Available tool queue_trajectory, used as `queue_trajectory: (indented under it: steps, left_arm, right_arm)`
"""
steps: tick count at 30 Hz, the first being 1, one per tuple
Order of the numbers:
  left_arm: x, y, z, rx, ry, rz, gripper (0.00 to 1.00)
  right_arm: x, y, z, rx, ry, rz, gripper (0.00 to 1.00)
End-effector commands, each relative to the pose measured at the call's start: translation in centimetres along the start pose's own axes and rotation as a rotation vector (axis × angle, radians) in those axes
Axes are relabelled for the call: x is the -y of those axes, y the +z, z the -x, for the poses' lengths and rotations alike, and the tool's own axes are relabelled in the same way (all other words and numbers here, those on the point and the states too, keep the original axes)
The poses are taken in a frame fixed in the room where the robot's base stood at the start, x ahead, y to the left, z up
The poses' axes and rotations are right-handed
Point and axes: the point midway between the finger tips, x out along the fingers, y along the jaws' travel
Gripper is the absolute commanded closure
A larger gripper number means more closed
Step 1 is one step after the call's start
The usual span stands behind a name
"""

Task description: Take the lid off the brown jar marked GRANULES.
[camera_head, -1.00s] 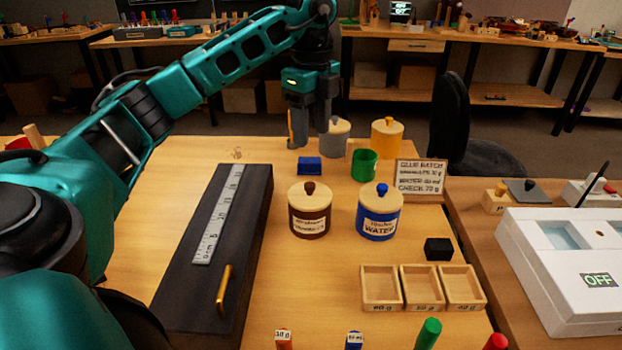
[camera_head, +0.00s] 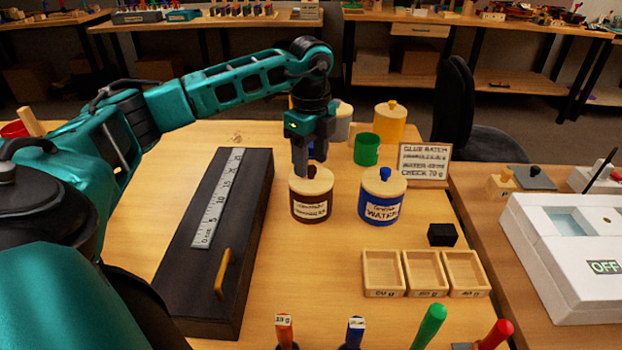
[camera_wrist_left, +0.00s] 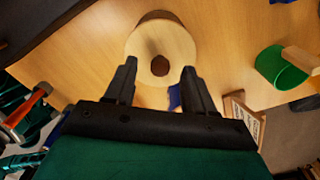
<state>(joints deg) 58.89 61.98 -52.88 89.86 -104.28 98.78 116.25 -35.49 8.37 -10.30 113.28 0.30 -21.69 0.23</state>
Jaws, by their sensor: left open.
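The brown jar (camera_head: 311,207) with a white label stands upright on the bench. Its pale wooden lid (camera_head: 323,184) is on it, with a dark brown knob that shows in the left wrist view (camera_wrist_left: 160,65). My left gripper (camera_head: 312,172) points down just above and behind the lid in the head view. In the left wrist view its two fingers (camera_wrist_left: 154,80) are apart, with the knob lying beyond the tips, roughly centred between them. Nothing is between the fingers. My right gripper is not in view.
The blue WATER jar (camera_head: 379,207) stands close on the right. A green cup (camera_head: 367,150), a yellow jar (camera_head: 389,124) and a recipe sign (camera_head: 424,163) are behind it. A black case with a ruler (camera_head: 196,270) lies on the left. Wooden trays (camera_head: 383,293) are in front.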

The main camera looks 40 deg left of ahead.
Motion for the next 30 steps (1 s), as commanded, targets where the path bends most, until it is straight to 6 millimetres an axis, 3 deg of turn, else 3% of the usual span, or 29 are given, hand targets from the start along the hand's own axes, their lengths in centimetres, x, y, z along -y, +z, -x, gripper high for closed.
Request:
queue_trajectory:
  steps: [3, 11, 28, 30]
  left_arm:
    - [-0.01, -0.04, -1.23, 0.000, 0.001, -0.001, 0.46]
    - [0.01, -0.05, -1.45, -0.001, 0.000, -0.001, 0.46]
    - [0.01, -0.05, -1.40, -0.001, 0.000, -0.001, 1.00]
    - [0.01, -0.05, -1.40, -0.001, 0.000, -0.001, 1.00]
  right_arm:
    - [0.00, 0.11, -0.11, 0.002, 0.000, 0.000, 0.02]
    - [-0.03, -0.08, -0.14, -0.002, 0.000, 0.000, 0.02]
    - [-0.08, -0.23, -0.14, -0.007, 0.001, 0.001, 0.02]
    - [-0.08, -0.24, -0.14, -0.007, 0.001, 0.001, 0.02]
